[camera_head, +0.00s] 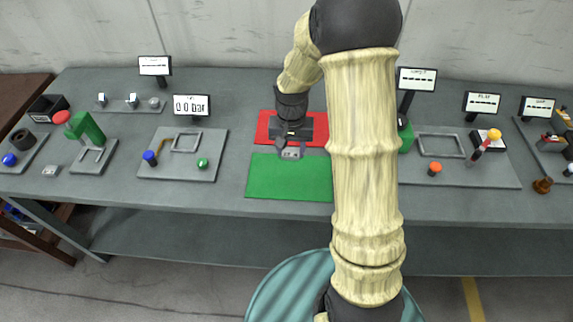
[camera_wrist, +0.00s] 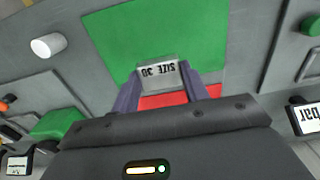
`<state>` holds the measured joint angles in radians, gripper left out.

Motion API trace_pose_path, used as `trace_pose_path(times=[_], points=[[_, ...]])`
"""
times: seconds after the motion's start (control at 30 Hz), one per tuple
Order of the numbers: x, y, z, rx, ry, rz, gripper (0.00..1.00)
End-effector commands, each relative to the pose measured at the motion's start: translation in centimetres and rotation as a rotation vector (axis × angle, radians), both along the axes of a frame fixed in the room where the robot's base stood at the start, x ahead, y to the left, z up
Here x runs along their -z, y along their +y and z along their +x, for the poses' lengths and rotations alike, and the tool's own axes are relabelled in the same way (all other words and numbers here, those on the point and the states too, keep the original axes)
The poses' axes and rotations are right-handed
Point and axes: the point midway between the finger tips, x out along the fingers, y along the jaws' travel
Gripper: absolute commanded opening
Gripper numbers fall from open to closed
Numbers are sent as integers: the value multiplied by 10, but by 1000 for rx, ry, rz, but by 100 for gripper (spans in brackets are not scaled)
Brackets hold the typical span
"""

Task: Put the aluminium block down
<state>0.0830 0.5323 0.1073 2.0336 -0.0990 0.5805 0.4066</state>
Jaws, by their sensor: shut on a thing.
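The aluminium block (camera_head: 291,153) is a small grey block between the fingers of my gripper (camera_head: 291,143). In the wrist view the block (camera_wrist: 158,76) shows the upside-down lettering "SIZE 30", and my gripper (camera_wrist: 160,88) is shut on it from both sides. The block appears over the line where the green mat (camera_head: 285,182) meets the red mat (camera_head: 264,128). The green mat (camera_wrist: 150,30) lies bare around it in the wrist view. I cannot tell whether the block touches the surface.
A plate with a blue knob (camera_head: 149,157) and a green knob (camera_head: 203,162) lies to the left. To the right is a plate with an orange knob (camera_head: 434,168). A white cylinder (camera_wrist: 48,46) shows in the wrist view. My arm hides part of the bench.

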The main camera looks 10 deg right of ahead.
Motion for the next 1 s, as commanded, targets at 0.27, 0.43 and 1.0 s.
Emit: trace_pose_path(times=[0.27, 0.43, 1.0], points=[[0, -1, 0, 2, 0, 0, 21], [2, -1, 0, 3, 1, 0, 21], [59, -1, 0, 2, -1, 0, 21]])
